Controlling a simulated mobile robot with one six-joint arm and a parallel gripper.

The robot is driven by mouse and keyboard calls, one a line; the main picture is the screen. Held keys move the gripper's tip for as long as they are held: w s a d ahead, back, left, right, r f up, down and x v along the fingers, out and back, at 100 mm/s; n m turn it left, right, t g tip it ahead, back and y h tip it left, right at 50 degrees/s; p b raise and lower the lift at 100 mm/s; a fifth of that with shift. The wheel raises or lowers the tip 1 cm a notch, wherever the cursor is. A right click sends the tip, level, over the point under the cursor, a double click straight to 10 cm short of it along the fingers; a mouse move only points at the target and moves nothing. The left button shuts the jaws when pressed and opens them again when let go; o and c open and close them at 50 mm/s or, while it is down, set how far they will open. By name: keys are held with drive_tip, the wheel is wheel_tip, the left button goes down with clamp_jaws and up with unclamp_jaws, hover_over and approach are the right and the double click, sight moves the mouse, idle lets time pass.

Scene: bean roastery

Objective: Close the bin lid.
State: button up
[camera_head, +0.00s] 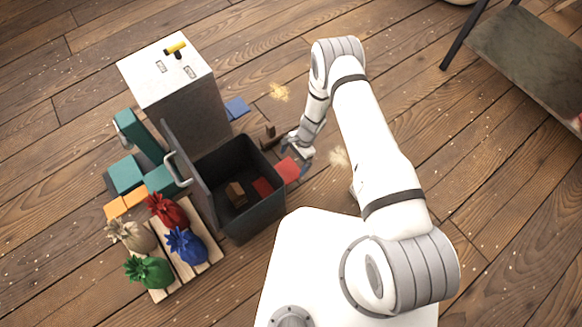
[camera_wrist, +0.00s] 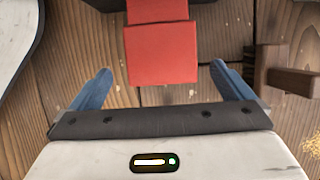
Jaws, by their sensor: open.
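The dark bin (camera_head: 267,205) stands open in the middle of the head view. Its lid (camera_head: 190,170) stands up along the bin's left side, with a pale handle (camera_head: 175,168) on its outer face. Inside lie a brown block (camera_head: 235,194) and a red piece (camera_head: 263,187). My gripper (camera_head: 300,152) is just beyond the bin's right side, away from the lid. In the wrist view my gripper (camera_wrist: 162,90) is open, its blue fingers apart with nothing held. A red block (camera_wrist: 162,52) lies on the floor ahead of them.
A grey cabinet (camera_head: 180,115) stands behind the bin. Teal blocks (camera_head: 125,173) and orange pieces (camera_head: 126,204) lie left of the lid. Tied red (camera_head: 168,210), blue (camera_head: 186,245), green (camera_head: 148,272) and beige sacks (camera_head: 132,236) sit on a pallet at front left. Floor at right is mostly clear.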

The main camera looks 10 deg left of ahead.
sight(288, 171)
drive_tip(key=b+x, duration=0.1)
drive_tip(key=x, duration=0.4)
